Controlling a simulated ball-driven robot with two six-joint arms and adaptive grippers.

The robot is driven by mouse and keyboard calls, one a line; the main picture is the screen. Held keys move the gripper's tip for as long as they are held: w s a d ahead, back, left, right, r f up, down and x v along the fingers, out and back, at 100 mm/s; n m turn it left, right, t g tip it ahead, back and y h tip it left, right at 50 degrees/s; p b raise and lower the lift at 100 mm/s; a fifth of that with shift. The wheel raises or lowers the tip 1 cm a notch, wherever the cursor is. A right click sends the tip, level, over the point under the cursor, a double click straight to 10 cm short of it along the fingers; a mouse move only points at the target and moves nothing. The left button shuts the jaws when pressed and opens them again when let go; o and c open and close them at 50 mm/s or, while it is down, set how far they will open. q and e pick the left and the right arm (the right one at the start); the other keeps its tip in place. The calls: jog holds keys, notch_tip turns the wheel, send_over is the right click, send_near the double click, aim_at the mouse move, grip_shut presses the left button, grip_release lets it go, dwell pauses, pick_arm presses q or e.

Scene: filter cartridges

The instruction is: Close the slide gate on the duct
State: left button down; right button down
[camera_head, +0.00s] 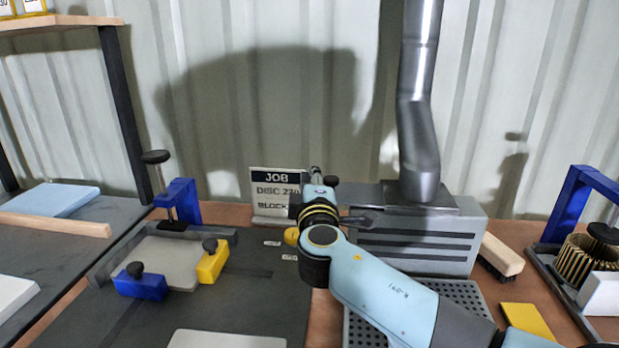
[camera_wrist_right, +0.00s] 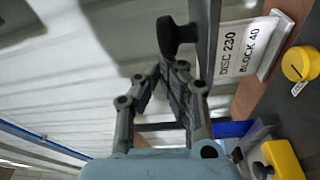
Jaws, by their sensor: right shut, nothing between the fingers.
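The grey metal duct (camera_head: 420,100) rises from a slotted grey box (camera_head: 415,240) at the back, right of centre. A black knob (camera_head: 332,181) shows at the box's left end, beside my right gripper (camera_head: 316,176). In the wrist view the black knob (camera_wrist_right: 177,35) sits on a grey metal bar (camera_wrist_right: 208,40), just beyond the fingertips of my right gripper (camera_wrist_right: 172,66). This knob looks like the slide gate's handle. The fingers are shut and empty. I cannot tell whether they touch the knob. The gate plate itself is hard to make out. My left gripper is not in view.
A job sign (camera_head: 272,195) stands close left of my right wrist. A dark fixture board (camera_head: 240,290) with blue (camera_head: 140,283) and yellow (camera_head: 212,262) blocks lies left. A brush (camera_head: 500,257) and a yellow pad (camera_head: 527,321) lie right. A corrugated wall (camera_head: 260,90) closes the back.

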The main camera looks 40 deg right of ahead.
aim_at(354, 197)
jog(key=s+d, duration=0.1)
jog(key=s, duration=0.1)
jog(key=s+d, duration=0.4)
jog(key=shift+s+d+f+b, duration=0.1)
jog(key=shift+s+b, duration=0.2)
jog(key=shift+s, duration=0.05)
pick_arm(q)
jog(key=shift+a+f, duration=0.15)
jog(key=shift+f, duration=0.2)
pick_arm(e)
jog(key=shift+w, duration=0.1)
